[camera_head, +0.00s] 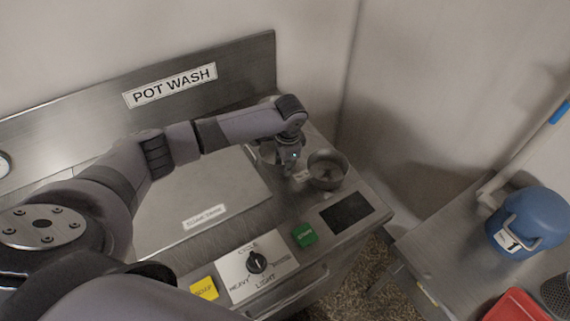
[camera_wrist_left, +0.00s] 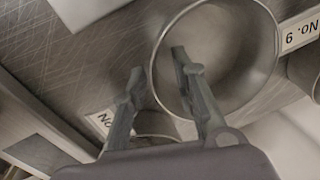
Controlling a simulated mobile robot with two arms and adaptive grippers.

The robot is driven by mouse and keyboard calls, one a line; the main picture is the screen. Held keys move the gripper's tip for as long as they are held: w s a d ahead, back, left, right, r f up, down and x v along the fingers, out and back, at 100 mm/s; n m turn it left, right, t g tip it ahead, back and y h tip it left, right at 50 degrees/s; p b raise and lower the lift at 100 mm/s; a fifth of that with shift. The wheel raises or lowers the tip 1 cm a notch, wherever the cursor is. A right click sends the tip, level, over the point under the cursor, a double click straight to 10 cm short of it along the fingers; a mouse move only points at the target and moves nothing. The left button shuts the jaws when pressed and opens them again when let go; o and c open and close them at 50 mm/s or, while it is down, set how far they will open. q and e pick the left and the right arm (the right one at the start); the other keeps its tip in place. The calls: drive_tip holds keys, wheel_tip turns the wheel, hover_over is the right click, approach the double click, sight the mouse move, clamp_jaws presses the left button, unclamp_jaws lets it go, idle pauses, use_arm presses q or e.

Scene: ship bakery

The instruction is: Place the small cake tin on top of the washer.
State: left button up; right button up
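A round, open metal tin (camera_head: 327,171) stands upright on the washer top (camera_head: 223,178), at its right end. It fills the upper middle of the left wrist view (camera_wrist_left: 245,95). Part of another round metal rim (camera_wrist_left: 160,125) shows behind the fingers there. I cannot tell for sure which is the small cake tin. My left gripper (camera_head: 290,170) points down just left of the open tin in the head view. In the left wrist view its fingers (camera_wrist_left: 158,62) are apart, one outside the tin's rim and one over it, with nothing clearly clamped. My right gripper is out of view.
A "No. 9" label (camera_wrist_left: 300,30) lies beside the tin. The washer front has a dial (camera_head: 257,262), a green button (camera_head: 305,235) and a dark screen (camera_head: 346,213). A blue container (camera_head: 527,222) and red item (camera_head: 516,307) sit on the right counter. A wall rises behind.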

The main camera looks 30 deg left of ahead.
use_arm(q)
wheel_tip(320, 180, up, 12)
drive_tip(key=s+d+b, duration=0.1)
drive_tip(key=b, duration=0.1)
drive_tip(key=shift+d+f, duration=0.15)
drive_tip(key=shift+f, duration=0.1)
idle(0.4)
